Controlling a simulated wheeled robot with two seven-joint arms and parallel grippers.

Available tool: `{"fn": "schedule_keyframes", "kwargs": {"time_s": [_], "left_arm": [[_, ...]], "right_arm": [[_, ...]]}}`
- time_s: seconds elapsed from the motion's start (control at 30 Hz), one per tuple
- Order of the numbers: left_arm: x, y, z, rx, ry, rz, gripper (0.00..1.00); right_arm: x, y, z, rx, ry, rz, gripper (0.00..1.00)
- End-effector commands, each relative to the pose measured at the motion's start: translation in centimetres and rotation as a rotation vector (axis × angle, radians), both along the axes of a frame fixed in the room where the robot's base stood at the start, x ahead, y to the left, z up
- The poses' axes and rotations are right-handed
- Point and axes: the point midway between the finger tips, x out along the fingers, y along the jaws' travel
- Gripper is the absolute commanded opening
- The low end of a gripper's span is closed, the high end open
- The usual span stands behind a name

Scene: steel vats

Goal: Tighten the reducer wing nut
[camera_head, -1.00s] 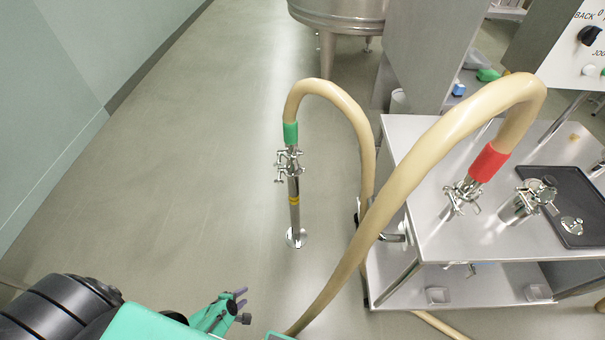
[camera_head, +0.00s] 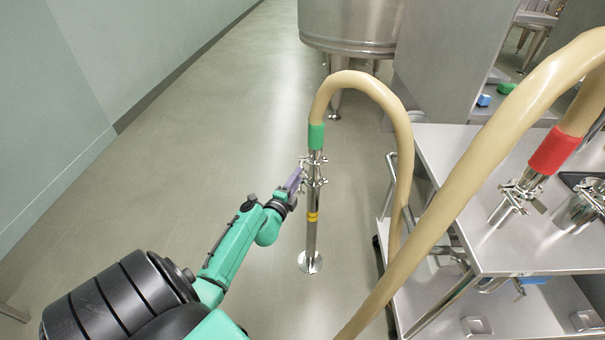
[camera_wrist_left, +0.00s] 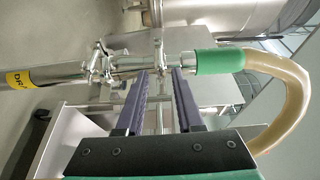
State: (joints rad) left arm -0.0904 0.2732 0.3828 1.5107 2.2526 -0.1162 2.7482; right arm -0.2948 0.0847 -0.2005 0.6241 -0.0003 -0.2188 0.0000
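A steel pipe (camera_head: 311,235) with a yellow band stands upright on a floor flange, with two clamps near its top. The upper clamp (camera_head: 315,161) sits just below the green hose cuff (camera_head: 316,136); the lower clamp (camera_head: 316,182) is close beneath it. My left gripper (camera_head: 298,177) is beside the clamps, on their left. In the left wrist view the gripper (camera_wrist_left: 160,75) is open, its two purple fingers apart and pointing at the fittings. The clamp nearer the green cuff (camera_wrist_left: 158,48) lies ahead of the finger gap. I cannot tell which nut is the reducer's. My right gripper is out of view.
A beige hose (camera_head: 440,205) arches across the front right. A steel cart (camera_head: 465,220) stands right of the pipe, with a red-cuffed hose end (camera_head: 555,150) over it. A steel vat (camera_head: 350,25) is behind. The floor to the left is clear.

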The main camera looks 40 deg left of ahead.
Motion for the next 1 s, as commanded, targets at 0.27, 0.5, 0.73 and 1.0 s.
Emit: {"fn": "schedule_keyframes", "kwargs": {"time_s": [0.27, 0.5, 0.73, 1.0], "left_arm": [[3.8, 1.1, -0.1, 0.002, 0.002, 0.000, 0.36], [3.9, 1.1, -0.1, 0.002, 0.003, 0.000, 0.32], [3.8, 1.1, -0.1, 0.002, 0.003, 0.000, 0.00], [3.8, 1.1, 0.1, 0.020, 0.017, -0.001, 0.00]], "right_arm": [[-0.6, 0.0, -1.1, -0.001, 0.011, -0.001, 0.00], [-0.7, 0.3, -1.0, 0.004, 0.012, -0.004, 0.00], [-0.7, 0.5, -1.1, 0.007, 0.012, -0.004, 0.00], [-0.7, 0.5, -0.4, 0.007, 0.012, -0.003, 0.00]]}}
